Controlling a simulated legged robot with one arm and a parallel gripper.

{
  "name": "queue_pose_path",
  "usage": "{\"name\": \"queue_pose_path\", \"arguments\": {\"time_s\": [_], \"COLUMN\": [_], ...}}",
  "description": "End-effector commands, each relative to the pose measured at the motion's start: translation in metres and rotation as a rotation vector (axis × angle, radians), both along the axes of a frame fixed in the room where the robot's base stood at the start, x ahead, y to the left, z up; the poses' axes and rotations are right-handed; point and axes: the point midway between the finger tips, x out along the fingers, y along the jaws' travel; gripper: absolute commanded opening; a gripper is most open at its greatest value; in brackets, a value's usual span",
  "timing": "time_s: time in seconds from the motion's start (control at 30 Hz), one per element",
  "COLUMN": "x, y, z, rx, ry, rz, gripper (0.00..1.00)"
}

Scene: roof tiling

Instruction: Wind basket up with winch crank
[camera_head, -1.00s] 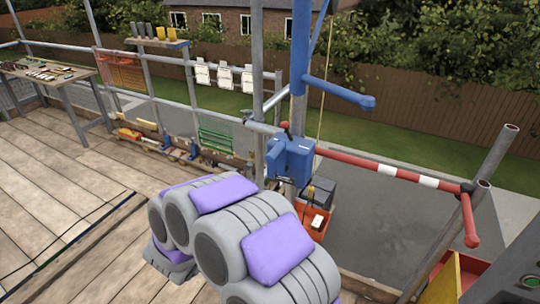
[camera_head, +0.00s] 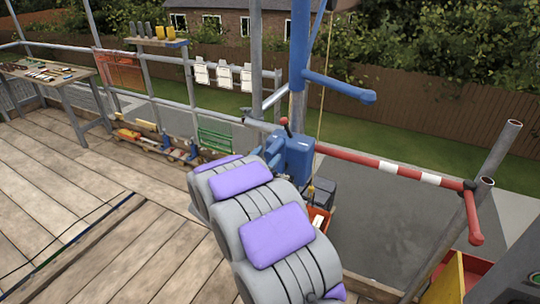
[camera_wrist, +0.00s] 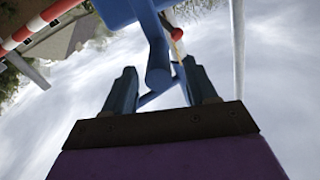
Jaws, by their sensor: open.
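The blue winch (camera_head: 296,158) is on the scaffold post, with a red-knobbed lever (camera_head: 285,124) on top. In the wrist view a blue crank arm (camera_wrist: 153,35) ends in a thick cylindrical grip (camera_wrist: 158,78). My gripper (camera_wrist: 156,70) is open, and the grip shows between its two dark fingers; I cannot tell whether they touch it. In the head view my arm hides the gripper and most of the crank. The orange-red basket (camera_head: 318,216) hangs low on a yellowish rope (camera_head: 321,115), partly hidden by my arm.
A red-and-white guard bar (camera_head: 390,166) runs right of the winch to a grey post. A blue davit handle (camera_head: 340,87) juts out above.

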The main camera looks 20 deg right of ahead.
Motion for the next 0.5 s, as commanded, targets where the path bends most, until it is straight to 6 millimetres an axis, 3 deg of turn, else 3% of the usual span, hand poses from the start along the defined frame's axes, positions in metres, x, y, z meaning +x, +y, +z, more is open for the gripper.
{"name": "queue_pose_path", "arguments": {"time_s": [0.2, 0.5], "x": [0.014, 0.018], "y": [-0.019, -0.023], "z": [-0.001, 0.000], "rx": [0.000, 0.000], "ry": [0.002, 0.002], "rz": [-0.001, 0.000], "gripper": [0.57, 0.57]}}
